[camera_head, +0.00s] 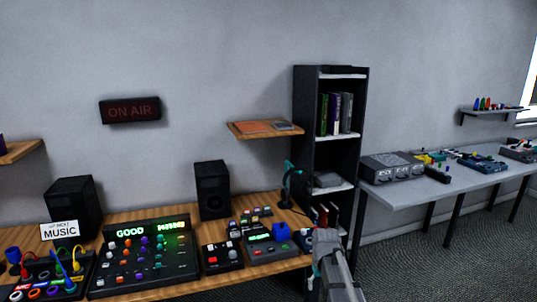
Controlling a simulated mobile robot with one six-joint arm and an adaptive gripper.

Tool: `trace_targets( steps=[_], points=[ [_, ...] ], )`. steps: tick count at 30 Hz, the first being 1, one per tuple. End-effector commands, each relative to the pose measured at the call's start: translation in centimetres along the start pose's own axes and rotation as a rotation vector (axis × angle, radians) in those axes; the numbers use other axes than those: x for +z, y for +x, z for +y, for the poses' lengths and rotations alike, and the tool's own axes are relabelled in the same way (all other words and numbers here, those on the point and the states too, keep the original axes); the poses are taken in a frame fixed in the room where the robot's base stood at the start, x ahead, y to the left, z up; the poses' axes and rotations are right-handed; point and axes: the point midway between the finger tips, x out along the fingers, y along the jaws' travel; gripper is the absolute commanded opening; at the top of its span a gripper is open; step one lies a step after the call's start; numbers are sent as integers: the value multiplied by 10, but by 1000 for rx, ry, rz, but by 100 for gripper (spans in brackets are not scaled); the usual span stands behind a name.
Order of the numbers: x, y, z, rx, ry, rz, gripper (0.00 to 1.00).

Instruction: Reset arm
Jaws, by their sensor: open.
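My arm rises from the bottom edge, right of centre, as a pale grey link beside the wooden desk's right end.
The wooden desk (285,217) holds a mixing console (145,262), small control boxes, a cable box (45,282) and two speakers (212,190). A black shelf unit (300,120) stands behind. A grey table (420,190) with devices is at right. Carpet (420,262) is clear.

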Motion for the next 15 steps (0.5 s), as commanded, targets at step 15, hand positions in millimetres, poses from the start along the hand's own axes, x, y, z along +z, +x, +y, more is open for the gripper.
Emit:
trace_targets(
  steps=[15],
  points=[
    [153, -6, -18, 0, 110, 0, 76]
  ],
)
